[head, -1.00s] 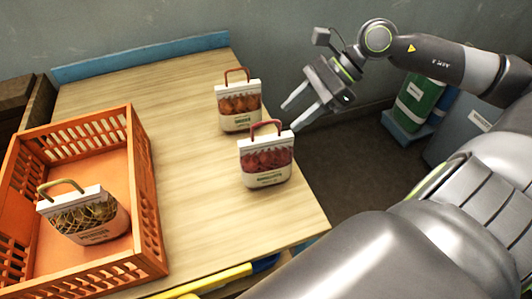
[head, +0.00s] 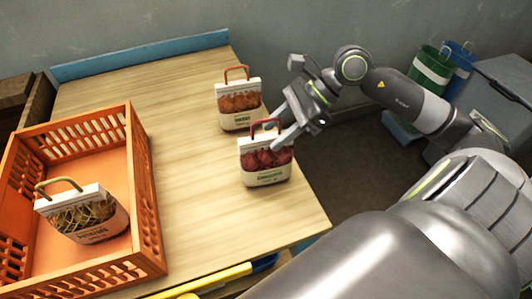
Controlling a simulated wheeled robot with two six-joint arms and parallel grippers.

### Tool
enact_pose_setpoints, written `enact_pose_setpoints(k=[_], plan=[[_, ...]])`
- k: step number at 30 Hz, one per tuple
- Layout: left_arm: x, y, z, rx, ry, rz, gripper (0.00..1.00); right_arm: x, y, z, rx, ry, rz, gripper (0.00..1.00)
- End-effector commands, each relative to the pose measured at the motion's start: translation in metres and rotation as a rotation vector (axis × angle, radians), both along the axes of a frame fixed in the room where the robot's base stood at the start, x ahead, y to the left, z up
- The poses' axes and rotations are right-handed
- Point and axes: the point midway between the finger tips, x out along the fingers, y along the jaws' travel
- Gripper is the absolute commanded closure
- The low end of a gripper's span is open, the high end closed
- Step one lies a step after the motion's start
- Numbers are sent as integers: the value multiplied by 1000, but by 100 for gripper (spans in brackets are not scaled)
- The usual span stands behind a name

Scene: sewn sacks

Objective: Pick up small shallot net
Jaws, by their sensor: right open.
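A small net bag with dark red contents (head: 266,160), which looks like the shallot net, stands upright on the table. It has a white top band and a red handle loop. My right gripper (head: 274,137) is open at the top right of this net, its fingers pointing left and down by the handle. One finger overlaps the white band in the picture; I cannot tell whether it touches. Part of the band and handle is hidden behind the fingers. My left gripper is not in view.
A net with orange-brown contents (head: 239,105) stands just behind. An orange crate (head: 148,190) at the left holds another net bag (head: 85,215). A blue strip (head: 140,55) edges the table's back. The table middle is clear.

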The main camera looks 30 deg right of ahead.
Motion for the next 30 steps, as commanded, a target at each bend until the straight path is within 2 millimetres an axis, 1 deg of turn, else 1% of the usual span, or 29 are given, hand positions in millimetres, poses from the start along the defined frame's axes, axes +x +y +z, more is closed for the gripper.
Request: enact_pose_setpoints(k=[1,6,16,26,30], plan=[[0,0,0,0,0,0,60,1,4,-3,5,0,1,56],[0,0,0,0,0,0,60,3,9,-9,1,0,1,56],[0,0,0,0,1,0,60,4,10,-11,-1,1,-1,56],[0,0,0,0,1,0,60,4,10,-11,-1,1,-1,100],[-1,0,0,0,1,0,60,4,10,-11,-1,2,-1,100]])
